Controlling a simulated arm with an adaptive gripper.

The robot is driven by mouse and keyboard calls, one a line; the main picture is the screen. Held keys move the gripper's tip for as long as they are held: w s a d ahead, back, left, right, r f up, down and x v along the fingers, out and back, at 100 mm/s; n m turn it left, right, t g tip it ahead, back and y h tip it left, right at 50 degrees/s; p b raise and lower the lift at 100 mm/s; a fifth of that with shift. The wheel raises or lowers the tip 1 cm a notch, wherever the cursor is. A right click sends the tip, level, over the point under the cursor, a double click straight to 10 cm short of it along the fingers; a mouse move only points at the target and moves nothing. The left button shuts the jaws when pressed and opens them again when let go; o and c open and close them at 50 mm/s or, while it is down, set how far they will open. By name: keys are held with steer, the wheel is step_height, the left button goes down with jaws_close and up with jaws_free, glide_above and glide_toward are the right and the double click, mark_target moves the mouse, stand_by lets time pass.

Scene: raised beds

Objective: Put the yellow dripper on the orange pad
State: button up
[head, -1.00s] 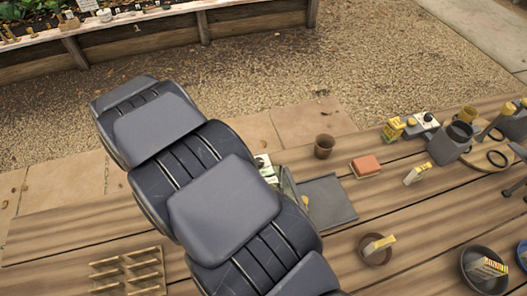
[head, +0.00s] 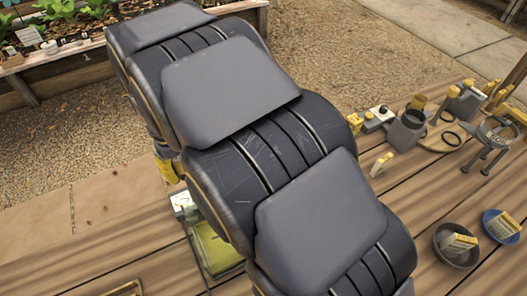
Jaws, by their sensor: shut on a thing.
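A yellow piece, which looks like the yellow dripper (head: 167,172), shows at the left edge of my arm, near the table's far edge. A dark part of my gripper (head: 157,148) shows just above it, and the gripper is shut on it. My arm links hide the rest of the gripper and part of the dripper. The orange pad cannot be seen now; my arm covers the middle of the table, where an orange-red block showed earlier.
A yellow-green item (head: 213,250) and a small white-and-green packet (head: 183,203) lie left of my arm. At right stand a grey watering can (head: 402,130), a dark bowl (head: 457,246) and a blue bowl (head: 503,226). A planted raised bed (head: 70,72) is behind.

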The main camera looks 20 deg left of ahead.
steer(key=w+d+m, duration=0.2)
steer(key=w+d, duration=0.1)
steer(key=d, duration=0.2)
steer(key=w+d+m, duration=0.1)
steer(key=w+d, duration=0.3)
steer(key=d, duration=0.1)
steer(key=w+d+m, duration=0.2)
steer(key=w+d, duration=0.1)
steer(key=d, duration=0.2)
steer(key=shift+w+d+m, duration=0.2)
steer(key=shift+d+m, duration=0.05)
steer(key=shift+m, duration=0.05)
steer(key=w+d+m, duration=0.2)
steer(key=d+m, duration=0.3)
steer(key=d, duration=1)
steer(key=shift+w+d, duration=0.25)
steer(key=shift+d, duration=0.1)
steer(key=w+f, duration=0.4)
steer(key=w+a+f, duration=0.1)
steer(key=w+f, duration=0.3)
steer(key=f, duration=0.1)
steer(key=w+f, duration=0.5)
steer(key=shift+a, duration=0.2)
steer(key=shift+w+f, duration=0.45)
steer(key=shift+f, duration=1.55)
steer(key=shift+f, duration=0.2)
